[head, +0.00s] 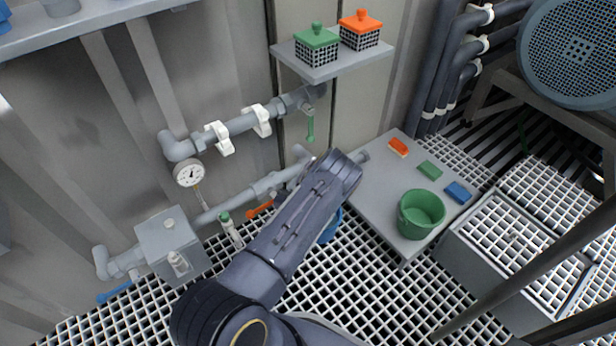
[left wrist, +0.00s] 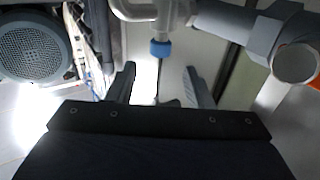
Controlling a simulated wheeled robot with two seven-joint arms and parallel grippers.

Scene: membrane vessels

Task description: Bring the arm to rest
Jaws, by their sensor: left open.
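My left arm (head: 290,225) reaches from the bottom of the head view up towards the pipes on the wall. Its hand is bent away behind the forearm, so its fingers are hidden there. In the left wrist view my left gripper (left wrist: 158,72) is open, its two dark fingers apart, and I see nothing held between them. A grey pipe piece with a blue end (left wrist: 160,48) shows above and beyond the fingers; I cannot tell how near it is. My right gripper does not show.
Pipes with a gauge (head: 188,173) run along the wall. A shelf (head: 335,66) carries green and orange-lidded baskets. A low grey platform (head: 377,190) holds a green bucket (head: 420,213) and small coloured blocks. A blue object (head: 330,226) is partly hidden behind my arm. Grating floor (head: 340,285) lies open below.

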